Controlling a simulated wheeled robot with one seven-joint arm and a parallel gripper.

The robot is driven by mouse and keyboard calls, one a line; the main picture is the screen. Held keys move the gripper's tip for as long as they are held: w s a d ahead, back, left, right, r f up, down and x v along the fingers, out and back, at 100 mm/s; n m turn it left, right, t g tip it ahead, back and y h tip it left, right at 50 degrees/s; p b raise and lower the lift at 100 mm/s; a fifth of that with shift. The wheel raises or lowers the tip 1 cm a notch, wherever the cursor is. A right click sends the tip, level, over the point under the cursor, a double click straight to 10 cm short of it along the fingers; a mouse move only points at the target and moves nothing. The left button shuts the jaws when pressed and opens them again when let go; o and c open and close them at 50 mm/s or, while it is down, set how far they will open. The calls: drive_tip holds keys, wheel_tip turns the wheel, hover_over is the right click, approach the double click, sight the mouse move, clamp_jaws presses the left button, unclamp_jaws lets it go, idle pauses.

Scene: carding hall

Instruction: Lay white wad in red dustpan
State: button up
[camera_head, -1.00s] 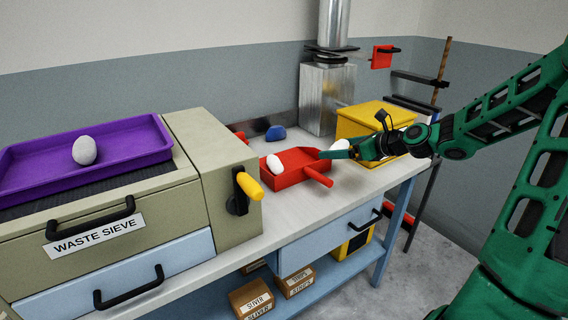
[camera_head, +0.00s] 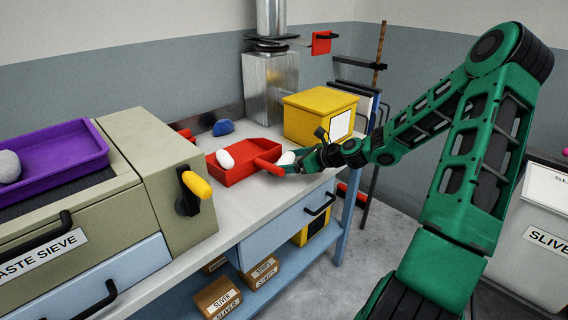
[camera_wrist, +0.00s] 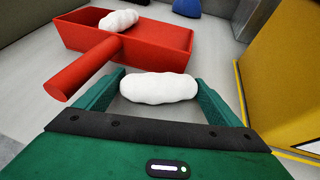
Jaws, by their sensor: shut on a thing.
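My gripper (camera_wrist: 158,85) is shut on a white wad (camera_wrist: 158,88), which lies crosswise between the two green fingers in the wrist view. In the head view this wad (camera_head: 287,158) shows just right of the handle of the red dustpan (camera_head: 236,178), outside the pan. Whether it touches the bench is hard to tell. The dustpan also shows in the wrist view (camera_wrist: 75,38), ahead and to the left, with its handle pointing toward me. A second white wad (camera_head: 225,158) lies inside the pan; it shows in the wrist view too (camera_wrist: 119,20).
A yellow box (camera_head: 305,112) stands behind and right of my gripper. A metal duct (camera_head: 270,90) and a blue lump (camera_head: 223,127) are at the back. The waste sieve (camera_head: 150,175) with its purple tray (camera_head: 75,150) and a pale lump (camera_head: 8,166) is left. Bare bench lies before the dustpan.

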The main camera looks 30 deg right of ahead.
drive_tip(key=shift+f, duration=0.15)
drive_tip(key=o, duration=0.9)
drive_tip(key=v, duration=1.2)
